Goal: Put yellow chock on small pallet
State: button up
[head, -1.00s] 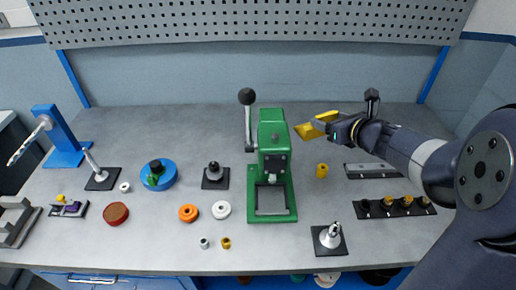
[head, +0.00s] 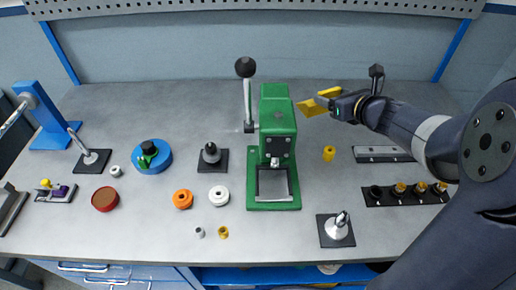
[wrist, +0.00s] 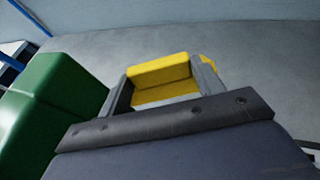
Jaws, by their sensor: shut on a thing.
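The yellow chock (head: 313,108) is held in the air above the back right of the bench, to the right of the green press. My gripper (head: 325,100) is shut on it. In the wrist view the yellow chock (wrist: 160,73) sits between the two grey fingers of my gripper (wrist: 164,85), and its lower part is hidden by the gripper body. I cannot make out a small pallet in either view.
The green press (head: 275,140) with its upright lever stands left of my gripper, close by in the wrist view (wrist: 55,105). A small yellow cylinder (head: 329,153) and a row of black holders (head: 405,194) lie on the right. Bare bench lies behind the press.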

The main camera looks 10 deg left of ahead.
notch_tip(320, 180, down, 16)
jog(key=b, duration=0.7)
jog(key=shift+r, duration=0.15)
jog(key=shift+b, duration=0.35)
jog(key=o, duration=1.1)
jog(key=shift+o, duration=0.2)
